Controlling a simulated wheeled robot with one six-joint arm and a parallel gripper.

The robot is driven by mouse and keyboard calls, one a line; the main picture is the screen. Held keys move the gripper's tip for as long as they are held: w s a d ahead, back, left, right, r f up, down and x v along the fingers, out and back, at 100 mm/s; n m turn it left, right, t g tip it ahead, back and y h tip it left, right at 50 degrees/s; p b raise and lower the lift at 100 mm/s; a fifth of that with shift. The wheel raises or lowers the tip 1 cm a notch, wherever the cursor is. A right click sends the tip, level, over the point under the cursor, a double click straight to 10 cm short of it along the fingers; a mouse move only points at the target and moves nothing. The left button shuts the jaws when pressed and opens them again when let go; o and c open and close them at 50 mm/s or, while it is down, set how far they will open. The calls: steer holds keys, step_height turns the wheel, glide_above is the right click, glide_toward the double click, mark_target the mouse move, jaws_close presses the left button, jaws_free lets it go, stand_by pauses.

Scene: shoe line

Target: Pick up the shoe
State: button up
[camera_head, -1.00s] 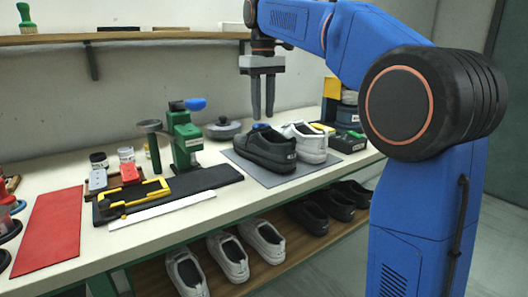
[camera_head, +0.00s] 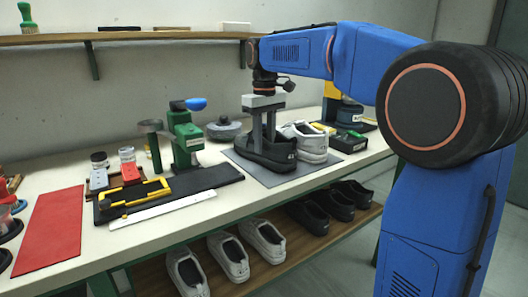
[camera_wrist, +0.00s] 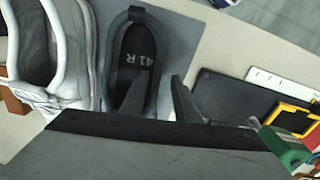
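The black shoe (camera_head: 264,157) stands on the grey mat (camera_head: 290,179) on the bench, left of a white shoe (camera_head: 306,142). My gripper (camera_head: 263,143) points down over the black shoe, its two fingers apart with a gap between them and their lower ends at the shoe's opening. In the wrist view the black shoe (camera_wrist: 138,62) shows its insole marked "41 R". One finger (camera_wrist: 183,101) is on the right of the shoe there.
The white shoe stands close beside the black one. A green press (camera_head: 185,138) stands to the left, beside a black board (camera_head: 205,180) with a yellow frame. A small black box (camera_head: 348,143) is to the right. More shoes (camera_head: 228,257) lie on the lower shelf.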

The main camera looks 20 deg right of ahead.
jaws_close()
stand_by(1.4)
